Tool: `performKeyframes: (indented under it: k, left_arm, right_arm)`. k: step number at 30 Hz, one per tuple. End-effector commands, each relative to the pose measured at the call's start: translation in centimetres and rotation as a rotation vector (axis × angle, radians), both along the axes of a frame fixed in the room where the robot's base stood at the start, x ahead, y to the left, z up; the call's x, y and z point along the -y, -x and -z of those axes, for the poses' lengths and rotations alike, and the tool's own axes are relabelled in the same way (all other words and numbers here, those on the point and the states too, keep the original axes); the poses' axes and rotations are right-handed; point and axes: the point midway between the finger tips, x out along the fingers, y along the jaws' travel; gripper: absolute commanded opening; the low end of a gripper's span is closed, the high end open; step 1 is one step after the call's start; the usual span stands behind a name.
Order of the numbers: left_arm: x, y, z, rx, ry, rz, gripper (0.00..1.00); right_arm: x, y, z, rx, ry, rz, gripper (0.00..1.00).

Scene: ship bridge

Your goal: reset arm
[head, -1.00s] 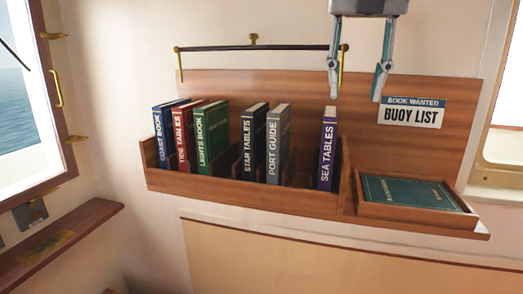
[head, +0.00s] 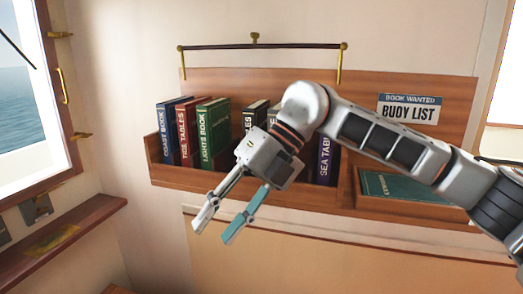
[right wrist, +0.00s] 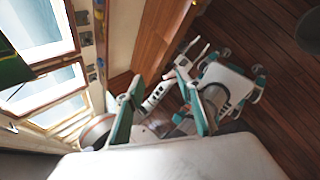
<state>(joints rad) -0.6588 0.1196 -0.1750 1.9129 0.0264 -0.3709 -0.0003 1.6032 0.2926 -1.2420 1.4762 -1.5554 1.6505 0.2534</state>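My right arm reaches in from the right in the head view and crosses in front of the book rack. Its gripper (head: 218,231) is open and empty, pointing down and left below the shelf front. Its two fingers also show apart in the right wrist view (right wrist: 160,108). A teal book (head: 400,186) lies in the tray at the right end of the shelf, partly behind my arm. A sign (head: 409,110) above it reads BOOK WANTED, BUOY LIST. My left gripper does not show in the head view; whether the blurred white and teal parts in the right wrist view include it is unclear.
The rack (head: 170,176) holds upright books: the coast book (head: 165,137), tide tables (head: 184,135), lights book (head: 207,134), and others partly hidden by my arm. A brass-ended rail (head: 262,46) runs above. A window and ledge (head: 75,235) are at left.

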Motion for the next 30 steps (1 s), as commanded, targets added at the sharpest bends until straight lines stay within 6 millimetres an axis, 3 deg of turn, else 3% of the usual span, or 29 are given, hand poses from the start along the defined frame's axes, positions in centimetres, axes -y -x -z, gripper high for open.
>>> performKeyframes:
  k: [2,7,14,18,23,26,30]
  left_arm:
    - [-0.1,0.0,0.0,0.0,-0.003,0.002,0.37]
    - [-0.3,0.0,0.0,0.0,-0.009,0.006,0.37]
    - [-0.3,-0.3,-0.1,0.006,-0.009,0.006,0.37]
    - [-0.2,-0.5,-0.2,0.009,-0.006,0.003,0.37]
    - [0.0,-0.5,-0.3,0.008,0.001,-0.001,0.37]
    - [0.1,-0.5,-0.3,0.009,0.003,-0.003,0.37]
    - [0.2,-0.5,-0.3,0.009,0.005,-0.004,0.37]
  right_arm:
    - [-2.1,1.6,1.1,-0.077,-0.128,-0.035,0.37]
    - [-5.4,3.9,1.2,-0.228,-0.413,-0.046,0.37]
    - [-7.0,3.8,0.2,-0.435,-0.786,0.071,0.37]
    - [-6.2,1.9,0.0,-0.558,-0.991,0.212,0.37]
    - [-3.8,-1.5,1.7,-0.689,-1.186,0.434,0.37]
    - [-1.5,-3.8,4.0,-0.768,-1.284,0.601,0.37]
    - [2.4,-6.7,9.0,-0.868,-1.379,0.866,0.37]
